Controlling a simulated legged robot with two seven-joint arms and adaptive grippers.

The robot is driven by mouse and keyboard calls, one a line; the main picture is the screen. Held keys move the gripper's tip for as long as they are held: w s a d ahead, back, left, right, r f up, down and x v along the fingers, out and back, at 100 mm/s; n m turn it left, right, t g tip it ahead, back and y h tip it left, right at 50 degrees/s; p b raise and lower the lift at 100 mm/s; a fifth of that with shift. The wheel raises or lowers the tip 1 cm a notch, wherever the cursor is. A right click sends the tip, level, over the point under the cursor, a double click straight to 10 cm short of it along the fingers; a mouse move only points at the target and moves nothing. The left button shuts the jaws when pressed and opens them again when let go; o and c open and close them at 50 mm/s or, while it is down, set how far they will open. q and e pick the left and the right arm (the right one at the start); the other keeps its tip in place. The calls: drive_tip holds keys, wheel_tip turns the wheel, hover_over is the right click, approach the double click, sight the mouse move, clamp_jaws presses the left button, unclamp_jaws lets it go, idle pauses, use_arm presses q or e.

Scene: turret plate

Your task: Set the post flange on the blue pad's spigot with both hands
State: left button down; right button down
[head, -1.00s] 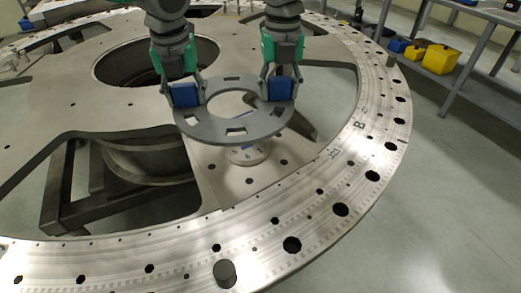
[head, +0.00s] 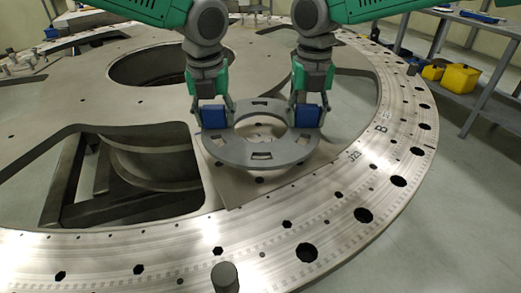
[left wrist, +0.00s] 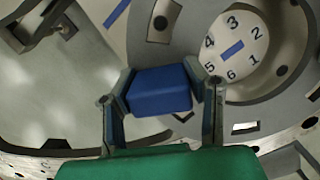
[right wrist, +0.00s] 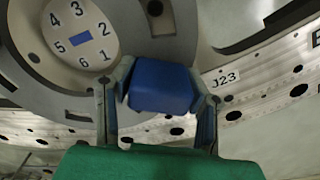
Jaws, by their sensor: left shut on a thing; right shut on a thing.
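The post flange is a grey slotted ring (head: 240,152), held roughly level over the plate in the head view. My left gripper (head: 213,115) is shut on a blue block at its left side. My right gripper (head: 308,116) is shut on a blue block at its right side. The spigot, a pale round disc (left wrist: 235,45) with numbers and a blue mark, shows through the ring's opening in the left wrist view and in the right wrist view (right wrist: 80,33). In the head view it is partly hidden by the ring. I cannot tell how large the gap below the ring is.
The large metal turret plate (head: 150,240) has a rim of holes and big cutouts. A short dark peg (head: 225,277) stands on the near rim. A shelf with yellow bins (head: 460,78) stands at the right, clear of the arms.

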sight(216, 129)
use_arm(q)
drive_tip(key=shift+a, duration=0.1)
